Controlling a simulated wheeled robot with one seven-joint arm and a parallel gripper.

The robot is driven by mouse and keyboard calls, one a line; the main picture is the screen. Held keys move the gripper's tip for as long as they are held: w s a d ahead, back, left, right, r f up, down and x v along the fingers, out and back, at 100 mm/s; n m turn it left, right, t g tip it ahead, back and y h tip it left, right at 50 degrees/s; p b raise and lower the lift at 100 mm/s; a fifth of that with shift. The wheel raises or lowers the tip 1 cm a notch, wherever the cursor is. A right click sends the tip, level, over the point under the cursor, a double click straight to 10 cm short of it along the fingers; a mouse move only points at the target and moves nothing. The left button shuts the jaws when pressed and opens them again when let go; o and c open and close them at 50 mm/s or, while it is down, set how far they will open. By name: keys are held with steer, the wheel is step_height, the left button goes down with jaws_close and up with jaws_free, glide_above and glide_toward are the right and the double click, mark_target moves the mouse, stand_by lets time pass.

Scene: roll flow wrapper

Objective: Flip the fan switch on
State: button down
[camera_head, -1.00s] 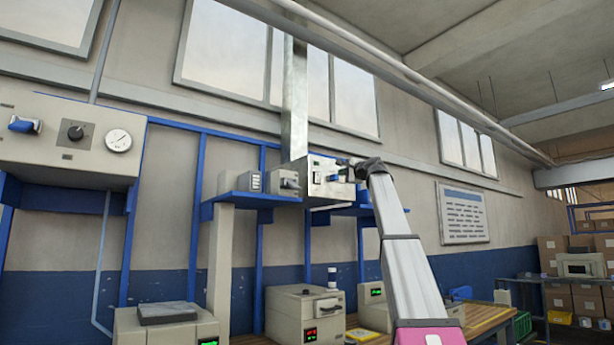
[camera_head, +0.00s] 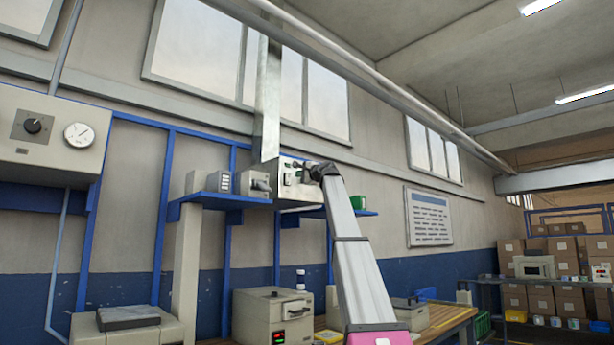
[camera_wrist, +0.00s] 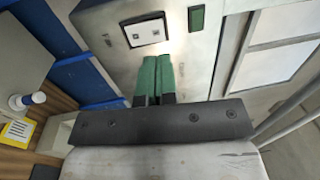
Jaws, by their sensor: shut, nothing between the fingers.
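A metal box (camera_head: 285,196) with small controls on its front hangs on the wall under a square duct, and its face fills the upper middle of the wrist view. A white switch plate (camera_wrist: 146,31) with dark marks sits on that face, beside a small dark green rectangle (camera_wrist: 197,18). I cannot tell which way the switch is set. My gripper (camera_wrist: 157,58) has its green fingers together and empty, appearing just below the switch plate in the wrist view. In the head view my gripper (camera_head: 318,170) is at the box's right side and partly covers its front.
A blue shelf (camera_head: 225,198) with small grey units stands left of the box. A green object (camera_head: 358,202) is on the shelf to the right. Machines (camera_head: 262,322) stand on the workbench below. A panel with a knob and gauge (camera_head: 45,150) is at far left.

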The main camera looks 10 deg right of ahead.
mark_target(289, 175)
steer(key=x, duration=0.6)
stand_by(0.3)
steer(key=shift+w+r, duration=0.1)
steer(key=shift+w, duration=0.1)
steer(key=shift+s, duration=0.15)
steer(key=shift+s+d, duration=0.1)
steer(key=shift+s, duration=0.15)
steer(key=s+d+r, duration=0.1)
steer(key=s+d, duration=0.5)
steer(key=s, duration=0.5)
steer(key=shift+s+d+r, duration=0.2)
steer(key=shift+d+r, duration=0.1)
steer(key=shift+r, duration=0.05)
